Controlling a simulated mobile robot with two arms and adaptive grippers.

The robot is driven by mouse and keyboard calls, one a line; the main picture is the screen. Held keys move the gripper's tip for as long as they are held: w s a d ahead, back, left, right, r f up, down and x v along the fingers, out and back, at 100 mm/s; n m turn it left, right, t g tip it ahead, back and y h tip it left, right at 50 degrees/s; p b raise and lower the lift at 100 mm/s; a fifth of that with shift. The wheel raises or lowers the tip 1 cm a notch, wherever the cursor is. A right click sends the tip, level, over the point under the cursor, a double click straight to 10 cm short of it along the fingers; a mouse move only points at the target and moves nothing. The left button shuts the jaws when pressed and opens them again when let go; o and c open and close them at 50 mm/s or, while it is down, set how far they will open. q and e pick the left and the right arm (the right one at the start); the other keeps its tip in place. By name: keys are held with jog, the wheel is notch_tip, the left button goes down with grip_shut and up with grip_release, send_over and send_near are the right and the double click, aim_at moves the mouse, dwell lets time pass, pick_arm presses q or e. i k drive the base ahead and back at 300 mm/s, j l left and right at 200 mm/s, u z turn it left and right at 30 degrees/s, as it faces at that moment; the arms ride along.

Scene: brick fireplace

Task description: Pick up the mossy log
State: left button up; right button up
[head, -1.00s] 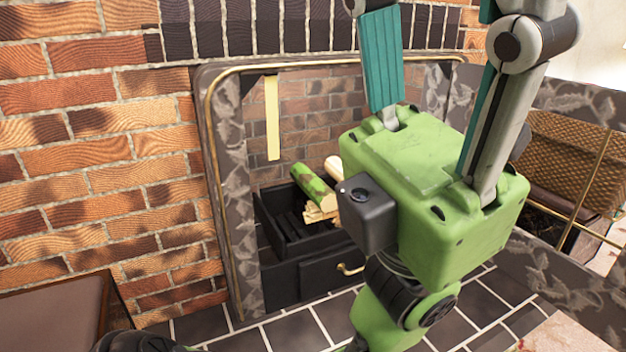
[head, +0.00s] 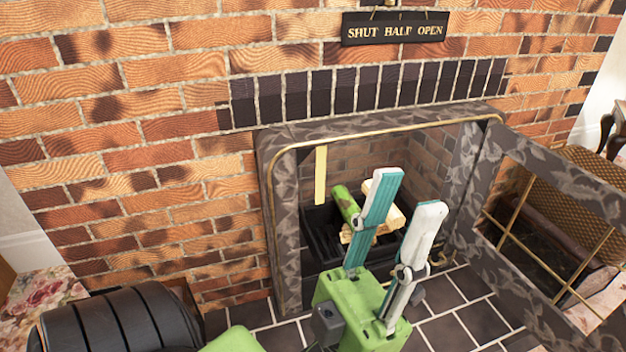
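The mossy log (head: 344,201), green with moss on its bark, leans in the black grate (head: 317,236) inside the fireplace. Paler logs lie close beside it, to its right. My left gripper (head: 408,192) is in front of the fireplace, its green body low and its two teal-and-white fingers pointing up toward the opening. The fingers are apart with nothing seen between them. The left finger covers part of the logs, and I cannot tell how far the gripper is from them. My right gripper is not in view.
A stone surround with a brass edge (head: 400,127) frames the opening. An opened fireplace door (head: 520,215) stands out on the right, with a woven basket (head: 585,172) behind it. Brick wall fills the left, and a sign (head: 395,30) hangs above. Dark floor tiles (head: 455,325) are clear in front.

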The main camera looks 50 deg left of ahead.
aim_at(346, 205)
jog(key=i+u, duration=0.15)
jog(key=u, duration=0.25)
jog(key=i+l+u, duration=0.1)
jog(key=u, duration=0.3)
jog(key=i+l+u, duration=0.1)
jog(key=u, duration=0.3)
jog(key=l+u, duration=0.25)
jog(key=u, duration=0.15)
jog(key=i+l, duration=0.15)
jog(key=l, duration=0.15)
jog(key=i+l, duration=0.1)
jog(key=l, duration=0.25)
jog(key=i+l, duration=0.15)
jog(key=l, duration=0.15)
jog(key=i+l, duration=0.1)
jog(key=l, duration=0.2)
